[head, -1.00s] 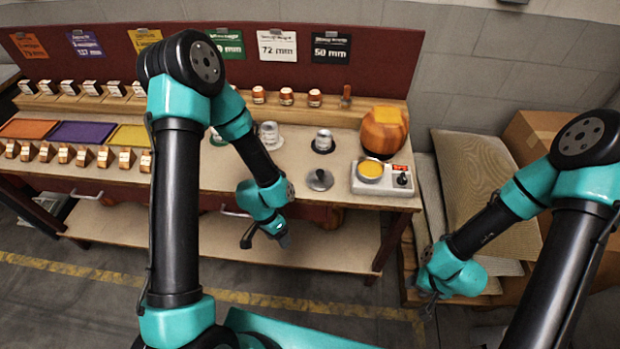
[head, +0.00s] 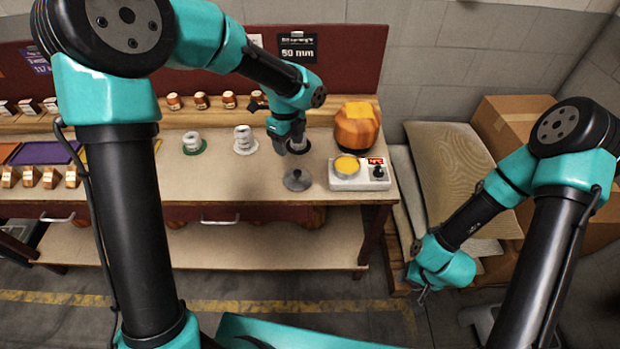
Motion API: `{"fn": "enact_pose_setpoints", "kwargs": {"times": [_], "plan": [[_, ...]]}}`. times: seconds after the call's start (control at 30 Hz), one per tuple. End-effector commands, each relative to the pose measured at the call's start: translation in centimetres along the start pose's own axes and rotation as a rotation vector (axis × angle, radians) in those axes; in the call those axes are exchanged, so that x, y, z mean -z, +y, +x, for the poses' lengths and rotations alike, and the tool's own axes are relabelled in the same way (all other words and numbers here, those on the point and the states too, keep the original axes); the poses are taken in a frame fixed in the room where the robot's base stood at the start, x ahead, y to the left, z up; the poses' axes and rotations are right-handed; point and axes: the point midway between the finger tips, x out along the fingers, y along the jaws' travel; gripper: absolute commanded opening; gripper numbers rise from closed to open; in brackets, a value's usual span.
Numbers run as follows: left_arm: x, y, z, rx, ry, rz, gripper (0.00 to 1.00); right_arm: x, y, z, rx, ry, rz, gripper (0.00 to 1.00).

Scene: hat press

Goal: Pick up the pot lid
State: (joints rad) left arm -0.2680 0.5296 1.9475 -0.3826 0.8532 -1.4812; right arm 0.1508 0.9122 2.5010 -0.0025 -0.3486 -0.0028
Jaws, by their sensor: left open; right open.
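The pot lid (head: 298,180) is a round grey metal lid with a small knob on top. It lies on the worktable, left of the white scale-like box with a yellow disc (head: 347,166). My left gripper (head: 289,150) is open and empty, pointing down just behind the lid and apart from it. It partly hides a metal cylinder on a black ring (head: 303,147). My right gripper (head: 420,294) is open, off the table's right end and far from the lid.
An orange-brown pot-shaped object (head: 357,128) stands behind the white box. Pale stacked pieces on a green ring (head: 192,143) and on a white ring (head: 244,141) stand left of the lid. Sacks (head: 455,170) and cardboard boxes (head: 510,125) are at the right. The tabletop in front is clear.

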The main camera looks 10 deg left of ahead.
Motion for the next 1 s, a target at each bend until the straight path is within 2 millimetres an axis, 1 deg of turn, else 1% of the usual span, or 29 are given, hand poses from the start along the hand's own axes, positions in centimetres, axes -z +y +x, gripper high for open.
{"fn": "enact_pose_setpoints", "kwargs": {"times": [0.03,0.1,0.13,0.47,0.57,0.67,1.0], "plan": [[0.1,-0.6,-1.8,0.022,-0.03,0.05,0.58,0.0,0.0,0.0,0.0,0.0,0.0,0.43],[0.1,-1.1,-3.0,0.037,-0.056,0.093,0.58,0.0,0.0,0.0,0.0,0.0,0.0,0.43],[0.1,-1.1,-3.3,0.039,-0.062,0.102,0.58,0.0,0.0,0.0,0.0,0.0,0.0,0.43],[0.0,-1.2,-3.2,0.039,-0.064,0.107,0.58,0.0,0.0,0.0,0.0,0.0,-0.001,0.43],[0.0,-1.2,-2.6,0.037,-0.063,0.106,0.58,0.0,0.0,0.0,0.0,0.0,-0.001,0.43],[-0.1,-1.2,-1.4,0.036,-0.062,0.106,0.58,0.0,0.0,0.0,0.0,0.0,-0.001,0.43],[-0.4,-1.4,4.3,0.036,-0.062,0.105,0.58,0.0,0.0,0.0,0.0,0.0,-0.001,0.43]]}}
